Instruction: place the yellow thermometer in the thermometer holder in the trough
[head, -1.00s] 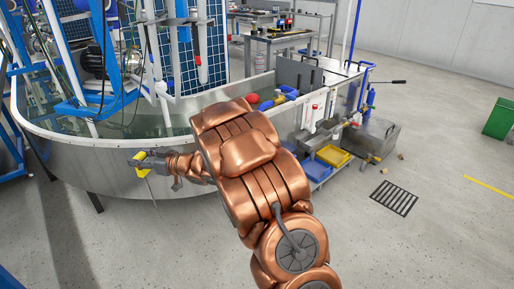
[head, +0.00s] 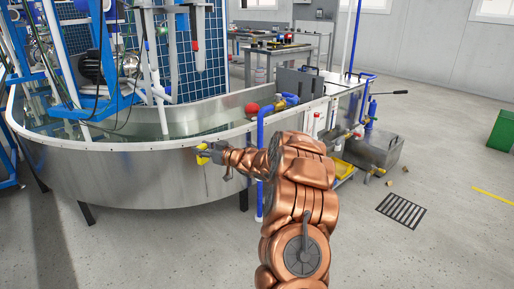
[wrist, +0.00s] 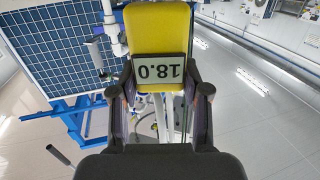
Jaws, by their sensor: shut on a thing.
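The yellow thermometer (wrist: 158,30) fills the top middle of the wrist view. Its display reads 18.0, upside down in the picture. My gripper (wrist: 160,92) is shut on it, with one finger on each side. In the head view the thermometer (head: 202,160) is a small yellow patch at the tip of my gripper (head: 212,153). It appears in front of the trough's near wall, close below the rim. The trough (head: 120,172) is a large rounded metal tank with water in it. I cannot make out the thermometer holder.
A blue vertical pipe (head: 261,135) stands at the trough's wall, close right of my gripper. A blue frame with a solar panel (head: 183,62) rises over the trough. A grey metal box (head: 376,146) and a floor grate (head: 400,209) lie right. Front floor is clear.

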